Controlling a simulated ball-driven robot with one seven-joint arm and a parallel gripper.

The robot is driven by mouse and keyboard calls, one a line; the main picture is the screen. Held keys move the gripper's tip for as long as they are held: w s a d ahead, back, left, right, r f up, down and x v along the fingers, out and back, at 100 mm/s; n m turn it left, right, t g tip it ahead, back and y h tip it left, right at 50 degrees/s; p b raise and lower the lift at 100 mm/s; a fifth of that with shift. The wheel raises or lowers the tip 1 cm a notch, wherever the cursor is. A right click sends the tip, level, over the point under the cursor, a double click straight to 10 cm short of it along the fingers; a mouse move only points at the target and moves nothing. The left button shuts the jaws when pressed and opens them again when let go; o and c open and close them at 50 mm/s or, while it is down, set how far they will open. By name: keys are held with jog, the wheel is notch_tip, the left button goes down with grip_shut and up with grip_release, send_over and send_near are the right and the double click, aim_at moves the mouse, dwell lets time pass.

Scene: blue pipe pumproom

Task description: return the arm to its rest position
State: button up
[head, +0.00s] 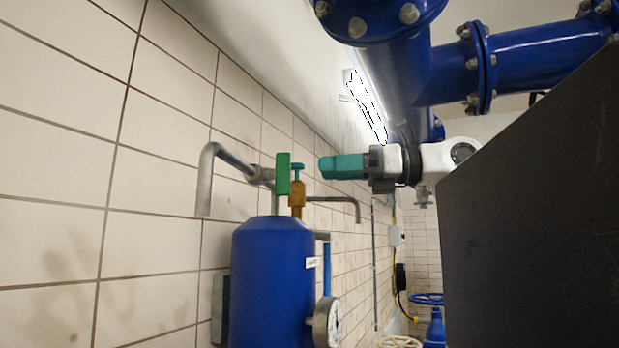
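My arm reaches in from the right, its white links partly hidden behind a large dark surface at the lower right. My gripper (342,167) has teal fingers seen side-on, pointing left; the gap between them is not visible, and no held thing can be made out. In the picture it lies to the right of the green valve handle (283,173) and the brass valve (297,198) on top of a blue tank (272,280), with background showing between. I cannot judge the depth between them.
A bent grey pipe (206,180) stands out left of the valve. A pressure gauge (327,322) sits on the tank's right. Large blue flanged pipes (400,85) run above my arm. A blue handwheel valve (433,325) is farther back. Tiled wall (60,160) fills the left.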

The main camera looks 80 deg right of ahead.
jog(key=shift+s, duration=1)
